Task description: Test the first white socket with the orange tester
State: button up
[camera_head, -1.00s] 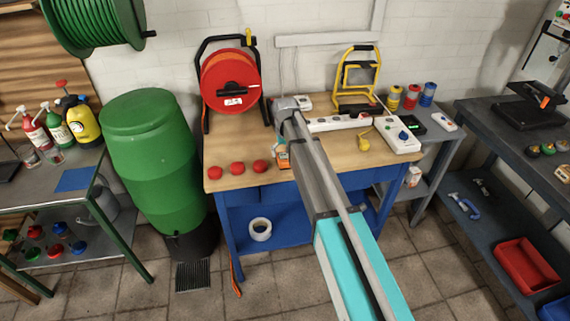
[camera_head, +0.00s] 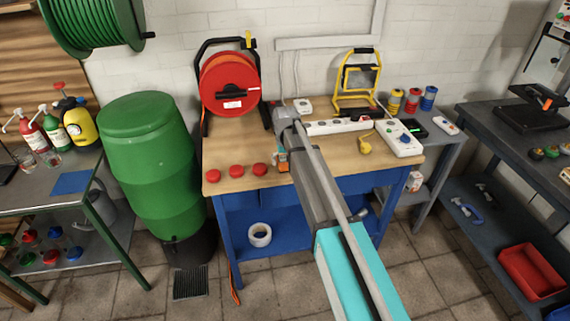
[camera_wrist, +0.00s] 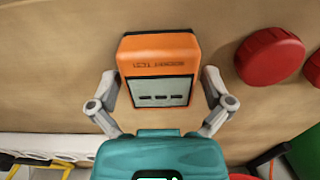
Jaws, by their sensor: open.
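The orange tester (camera_wrist: 160,50), with a grey face and three dark slots, lies on the wooden bench top. In the wrist view it is between the spread fingers of my gripper (camera_wrist: 160,82), which is open with no clear contact on either side. In the head view the tester (camera_head: 283,162) shows as a small orange patch beside my arm, which hides most of my gripper. A long white socket strip (camera_head: 334,127) lies behind my arm. I cannot tell which socket is first.
Red round caps (camera_head: 236,171) lie left of the tester, one close to it. A red cable reel (camera_head: 230,85) and a yellow work lamp (camera_head: 357,85) stand at the back. A yellow plug (camera_head: 364,146) lies near the strips.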

jog(key=shift+c, duration=0.3)
jog(key=c, duration=0.8)
jog(key=shift+r, duration=0.2)
notch_tip(320, 180, up, 2)
jog(key=p, duration=0.2)
jog(key=shift+p, duration=0.3)
jog(key=s+d+r+p, duration=0.2)
jog(key=s+r+p, duration=0.1)
jog(key=s, duration=0.1)
jog(key=s+d+r+p, duration=0.2)
jog(key=s+r+p, duration=0.2)
jog(key=s+d+r+p, duration=0.2)
jog(key=s+r+p, duration=0.1)
jog(key=s, duration=0.1)
jog(key=shift+s+d+r, duration=0.15)
jog(key=shift+s+r, duration=0.1)
jog(key=shift+r, duration=0.05)
